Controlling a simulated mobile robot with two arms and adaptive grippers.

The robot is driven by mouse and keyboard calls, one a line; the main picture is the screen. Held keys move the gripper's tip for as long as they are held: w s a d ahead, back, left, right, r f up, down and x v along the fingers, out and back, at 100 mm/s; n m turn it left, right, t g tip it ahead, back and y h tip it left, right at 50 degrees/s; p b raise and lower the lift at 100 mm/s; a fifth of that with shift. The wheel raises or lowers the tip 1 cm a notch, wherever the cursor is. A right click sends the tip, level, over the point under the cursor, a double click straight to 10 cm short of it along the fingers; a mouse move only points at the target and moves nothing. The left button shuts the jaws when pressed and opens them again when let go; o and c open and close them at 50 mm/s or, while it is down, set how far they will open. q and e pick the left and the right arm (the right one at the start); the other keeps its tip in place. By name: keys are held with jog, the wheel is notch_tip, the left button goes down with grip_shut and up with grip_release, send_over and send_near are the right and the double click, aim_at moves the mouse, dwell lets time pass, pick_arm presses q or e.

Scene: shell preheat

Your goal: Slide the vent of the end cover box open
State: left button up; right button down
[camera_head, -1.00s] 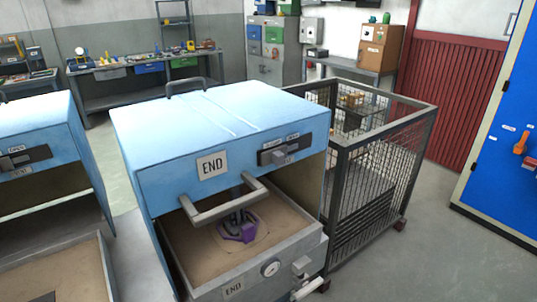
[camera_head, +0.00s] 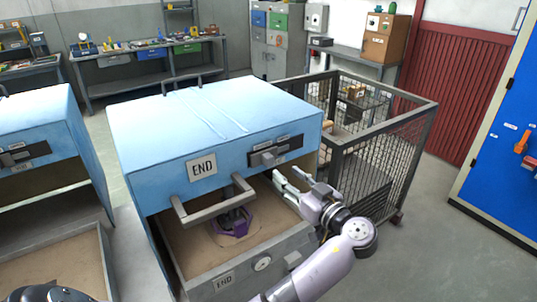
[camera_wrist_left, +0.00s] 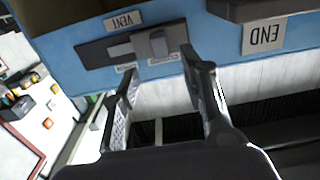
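The END cover box (camera_head: 225,120) is light blue, with an END plate and a handle on its front. Its vent is a dark strip (camera_head: 288,148) at the front's upper right, with a grey slider knob (camera_head: 268,158) at the strip's left part, by one of two small labels. In the left wrist view the vent strip (camera_wrist_left: 100,50) appears upside down, with the knob (camera_wrist_left: 158,43) toward the END plate. My left gripper (camera_head: 290,175) is open and empty just below and in front of the vent. In the wrist view its fingertips (camera_wrist_left: 160,63) lie around the knob's line, apart from it.
Below the cover, a sand-coloured tray (camera_head: 185,245) holds a purple part (camera_head: 232,222). The front handle (camera_head: 215,207) juts out left of my gripper. A wire cage (camera_head: 385,150) stands close on the right, and another blue box (camera_head: 35,130) stands on the left.

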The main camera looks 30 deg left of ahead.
aim_at(271, 161)
pick_arm(q)
jog(key=p+x, duration=0.2)
jog(key=x, duration=0.7)
jog(key=shift+a+r+p, duration=0.1)
jog(key=shift+a+p, duration=0.05)
jog(key=shift+p, duration=0.25)
jog(key=shift+w+a, duration=0.2)
jog(key=shift+a, duration=0.1)
grip_shut()
